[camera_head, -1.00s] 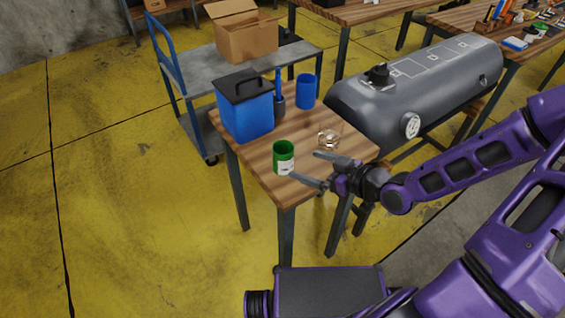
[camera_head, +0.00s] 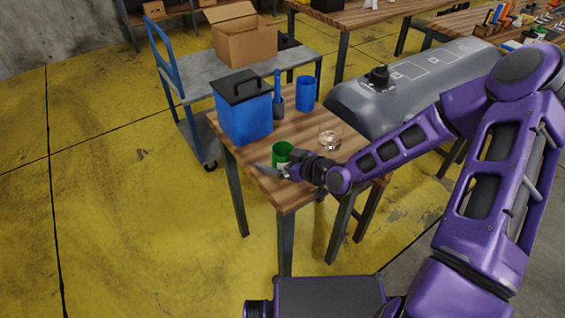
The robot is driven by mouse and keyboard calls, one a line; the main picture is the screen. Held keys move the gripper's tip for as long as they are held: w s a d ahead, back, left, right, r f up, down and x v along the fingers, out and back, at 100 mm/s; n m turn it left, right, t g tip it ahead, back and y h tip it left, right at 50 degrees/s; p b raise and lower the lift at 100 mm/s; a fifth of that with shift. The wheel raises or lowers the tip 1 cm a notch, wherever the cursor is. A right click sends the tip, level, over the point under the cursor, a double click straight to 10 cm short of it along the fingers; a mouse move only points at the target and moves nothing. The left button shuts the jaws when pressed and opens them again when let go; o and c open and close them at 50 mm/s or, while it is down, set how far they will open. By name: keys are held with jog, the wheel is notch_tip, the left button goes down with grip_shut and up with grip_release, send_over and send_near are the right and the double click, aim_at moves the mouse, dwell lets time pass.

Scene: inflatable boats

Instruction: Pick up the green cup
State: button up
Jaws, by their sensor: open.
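The green cup (camera_head: 283,151) stands upright on the small wooden table (camera_head: 262,182), near its front left part. My gripper (camera_head: 276,168) is open and right at the cup, on its front right side. One finger shows in front of the cup's lower part. The other finger is hidden, and the cup's lower body is partly covered by the gripper. I cannot tell whether the fingers touch the cup.
A clear glass (camera_head: 329,137) stands just right of the cup. A blue lidded box (camera_head: 243,112), a dark holder with a blue handle (camera_head: 278,105) and a blue cup (camera_head: 305,93) stand farther back.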

jog(key=c, duration=1.4)
jog(key=shift+r, duration=0.2)
